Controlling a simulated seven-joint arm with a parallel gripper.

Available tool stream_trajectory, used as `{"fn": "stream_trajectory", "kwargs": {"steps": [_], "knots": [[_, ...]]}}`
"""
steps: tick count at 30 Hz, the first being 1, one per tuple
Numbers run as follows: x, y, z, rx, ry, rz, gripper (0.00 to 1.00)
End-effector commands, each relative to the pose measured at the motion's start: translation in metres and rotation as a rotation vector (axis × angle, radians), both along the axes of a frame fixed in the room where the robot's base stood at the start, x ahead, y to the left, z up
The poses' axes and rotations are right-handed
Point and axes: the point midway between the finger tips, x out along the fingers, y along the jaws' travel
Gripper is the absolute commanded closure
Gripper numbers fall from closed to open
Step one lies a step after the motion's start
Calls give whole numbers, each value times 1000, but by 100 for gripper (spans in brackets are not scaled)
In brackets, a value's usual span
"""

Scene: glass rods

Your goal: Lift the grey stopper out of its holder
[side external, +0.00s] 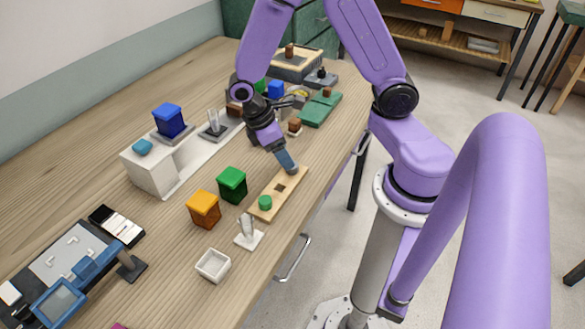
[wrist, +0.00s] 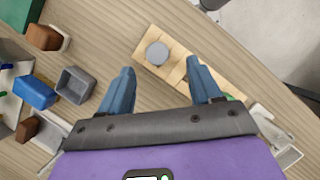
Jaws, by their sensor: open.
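The grey stopper (wrist: 157,54) shows as a round grey top near one end of the wooden holder (wrist: 177,72) in the wrist view. In the side view the holder (side external: 273,194) lies near the table's front edge, and I cannot make out the stopper behind my fingers. A green stopper (side external: 265,202) sits at the holder's near end. My gripper (wrist: 160,66) is open and empty, with its blue fingers apart to the left and right of the grey stopper in the picture. In the side view my gripper (side external: 291,167) is low over the holder's far end; contact cannot be told.
A green cube (side external: 232,184) and an orange cube (side external: 203,209) stand left of the holder. A clear rod stand (side external: 247,237) and a white open box (side external: 212,266) are nearer. A white block (side external: 150,175) bears a blue cube (side external: 168,119). A grey open box (wrist: 75,85) lies left of my fingers.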

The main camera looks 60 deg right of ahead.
Motion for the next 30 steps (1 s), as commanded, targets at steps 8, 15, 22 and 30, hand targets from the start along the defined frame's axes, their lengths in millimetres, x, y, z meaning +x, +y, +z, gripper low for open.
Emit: {"fn": "stream_trajectory", "kwargs": {"steps": [8,15,22,30], "knots": [[-9,-14,-30,-3,4,-3,36],[-13,-17,-46,0,1,0,36],[-13,-17,-46,0,0,0,36],[-13,-17,-46,0,0,0,96]]}}
